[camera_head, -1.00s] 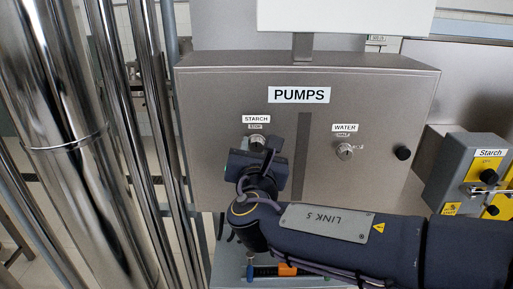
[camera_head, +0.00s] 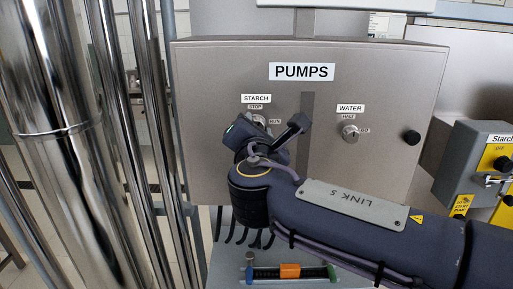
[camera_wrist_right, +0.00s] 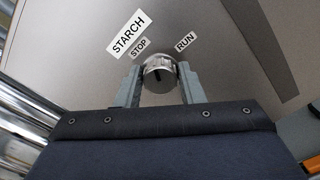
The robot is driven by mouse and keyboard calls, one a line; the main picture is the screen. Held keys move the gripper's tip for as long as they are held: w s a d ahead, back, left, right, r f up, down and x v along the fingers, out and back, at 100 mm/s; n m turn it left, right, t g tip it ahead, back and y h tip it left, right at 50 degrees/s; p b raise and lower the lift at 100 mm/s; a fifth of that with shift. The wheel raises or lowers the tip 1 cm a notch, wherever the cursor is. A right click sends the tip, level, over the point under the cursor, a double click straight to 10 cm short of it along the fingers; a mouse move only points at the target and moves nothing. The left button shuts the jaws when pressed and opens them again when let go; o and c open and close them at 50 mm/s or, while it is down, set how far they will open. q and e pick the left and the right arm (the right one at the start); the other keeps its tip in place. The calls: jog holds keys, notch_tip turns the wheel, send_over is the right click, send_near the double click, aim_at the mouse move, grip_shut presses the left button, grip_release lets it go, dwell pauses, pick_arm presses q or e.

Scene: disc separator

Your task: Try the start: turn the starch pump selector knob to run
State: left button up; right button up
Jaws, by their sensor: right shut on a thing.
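The starch selector knob (camera_wrist_right: 160,70) is a round metal knob with a dark slot, on the grey panel under the STARCH label (camera_wrist_right: 126,33). In the wrist view a STOP mark (camera_wrist_right: 138,48) and a RUN mark (camera_wrist_right: 186,42) sit above it to the left and right. My right gripper (camera_wrist_right: 160,84) is shut on the knob, one finger on each side. The slot lies about upright in this view, while the labels are tilted. In the head view my right gripper (camera_head: 256,130) is turned clockwise and covers much of the knob. My left gripper is not in view.
A water knob (camera_head: 350,131) sits to the right on the same pump panel (camera_head: 390,90), with a black knob (camera_head: 411,137) near its edge. Shiny vertical pipes (camera_head: 60,110) stand left. A grey and yellow Starch box (camera_head: 467,160) stands right.

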jog(key=shift+f+m+b, duration=0.2)
jog(key=shift+m+b, duration=5.95)
jog(key=shift+m, duration=0.15)
jog(key=o, duration=1)
jog(key=shift+d, duration=0.1)
jog(key=s+b, duration=0.1)
jog(key=s, duration=0.6)
jog(key=shift+s, duration=0.4)
